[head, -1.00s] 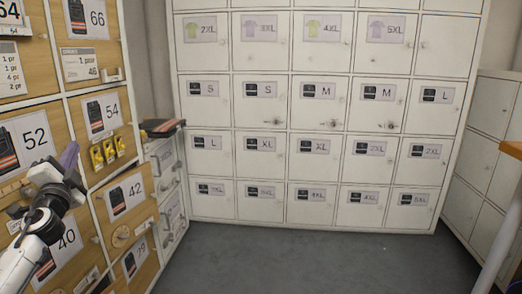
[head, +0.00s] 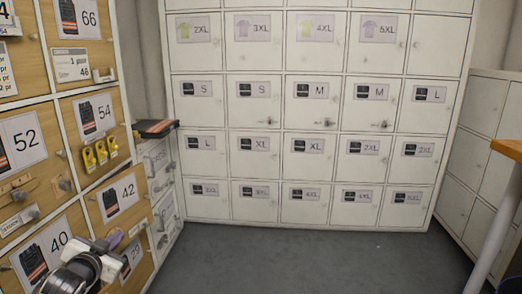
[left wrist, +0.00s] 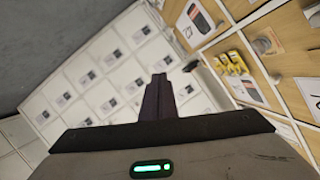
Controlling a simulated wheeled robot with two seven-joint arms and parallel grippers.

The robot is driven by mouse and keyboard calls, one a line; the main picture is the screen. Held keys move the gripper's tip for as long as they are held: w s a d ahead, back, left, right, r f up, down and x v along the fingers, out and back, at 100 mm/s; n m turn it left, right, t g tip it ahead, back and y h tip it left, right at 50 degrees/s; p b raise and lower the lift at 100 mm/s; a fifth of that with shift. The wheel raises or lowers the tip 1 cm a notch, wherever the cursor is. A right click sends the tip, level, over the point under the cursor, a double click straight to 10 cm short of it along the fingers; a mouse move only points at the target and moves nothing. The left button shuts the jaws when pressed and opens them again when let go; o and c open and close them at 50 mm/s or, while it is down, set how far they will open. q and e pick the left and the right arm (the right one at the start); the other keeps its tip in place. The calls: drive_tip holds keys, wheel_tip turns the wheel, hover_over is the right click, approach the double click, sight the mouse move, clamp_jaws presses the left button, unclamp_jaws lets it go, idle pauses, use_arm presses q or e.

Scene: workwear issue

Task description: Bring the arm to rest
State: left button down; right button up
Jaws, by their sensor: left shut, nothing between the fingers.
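My left gripper (head: 115,239) is low at the left of the head view, in front of the wooden lockers near the doors marked 40 and 42. In the left wrist view its dark fingers (left wrist: 156,98) are together with nothing between them. It appears apart from the lockers, though the exact gap is hard to judge. My right gripper is not in view.
Wooden lockers (head: 27,139) with number labels stand close on the left. White lockers (head: 311,154) with size labels fill the back wall. A wooden-topped table (head: 508,149) is at the right edge. The grey floor (head: 320,262) between is clear.

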use_arm(q)
drive_tip(key=s+d+f+g+h, duration=0.2)
drive_tip(key=s+d+f+h, duration=0.1)
drive_tip(key=s+d+f, duration=0.85)
drive_tip(key=s+d+f+g+h, duration=0.1)
drive_tip(key=s+d+f, duration=0.3)
drive_tip(key=s+d, duration=0.3)
drive_tip(key=s+d+f+g+h, duration=0.1)
drive_tip(key=s+d+f, duration=0.4)
drive_tip(key=s+d, duration=0.15)
drive_tip(key=s+d+n+g+h, duration=0.15)
drive_tip(key=s+d, duration=0.35)
drive_tip(key=s, duration=0.6)
wheel_tip(320, 180, up, 9)
drive_tip(key=p, duration=1.2)
drive_tip(key=shift+a+f+y+p, duration=0.2)
drive_tip(key=shift+a+y+p, duration=0.15)
drive_tip(key=shift+y+p, duration=0.1)
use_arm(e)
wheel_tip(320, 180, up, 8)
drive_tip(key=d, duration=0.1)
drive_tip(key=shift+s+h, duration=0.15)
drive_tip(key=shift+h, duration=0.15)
use_arm(q)
drive_tip(key=shift+s+f, duration=0.1)
drive_tip(key=shift+f, duration=0.05)
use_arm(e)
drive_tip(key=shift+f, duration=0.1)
